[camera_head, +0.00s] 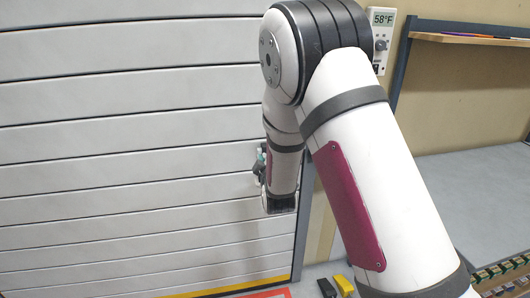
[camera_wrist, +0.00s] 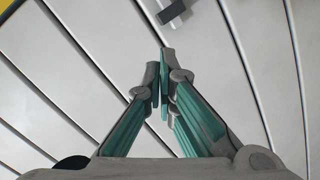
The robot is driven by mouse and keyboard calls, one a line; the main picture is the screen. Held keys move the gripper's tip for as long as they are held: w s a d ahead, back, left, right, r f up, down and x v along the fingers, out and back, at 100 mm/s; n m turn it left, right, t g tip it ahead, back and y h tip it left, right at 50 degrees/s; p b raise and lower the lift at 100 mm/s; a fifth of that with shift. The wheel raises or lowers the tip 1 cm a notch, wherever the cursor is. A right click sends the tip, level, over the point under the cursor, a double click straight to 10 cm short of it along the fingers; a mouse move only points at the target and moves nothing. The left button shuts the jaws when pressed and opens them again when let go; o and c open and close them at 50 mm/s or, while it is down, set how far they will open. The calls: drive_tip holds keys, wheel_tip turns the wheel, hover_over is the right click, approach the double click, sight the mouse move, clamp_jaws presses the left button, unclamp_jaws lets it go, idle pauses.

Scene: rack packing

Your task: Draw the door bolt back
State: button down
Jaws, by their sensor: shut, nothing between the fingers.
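The door (camera_head: 120,150) is a white slatted panel filling the left of the head view. Its slats (camera_wrist: 80,50) run slantwise across the wrist view. A small dark grey block (camera_wrist: 171,13), which looks like the bolt's handle, shows at the top of the wrist view, beside a pale bar on the door. My gripper (camera_wrist: 165,72) is shut and empty, its fingertips pointing toward that block with a visible gap between them. In the head view my gripper (camera_head: 259,166) is mostly hidden behind my arm, near the door's right edge. The bolt is hidden there.
A thermostat reading 58°F (camera_head: 382,38) hangs on the wall right of the door. A shelf (camera_head: 470,40) and a grey worktop (camera_head: 475,190) stand at the right. A black block (camera_head: 327,288) and a yellow block (camera_head: 344,285) lie low, near the yellow strip (camera_head: 240,287).

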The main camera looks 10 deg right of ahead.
drive_tip(key=w+d+f, duration=0.2)
drive_tip(key=w, duration=0.3)
drive_tip(key=w+d+f+n+t, duration=0.1)
drive_tip(key=w+f, duration=0.1)
drive_tip(key=w, duration=0.3)
drive_tip(key=shift+w+d+f+p, duration=0.2)
drive_tip(key=shift+w+d+p, duration=0.1)
drive_tip(key=shift+d+p, duration=0.1)
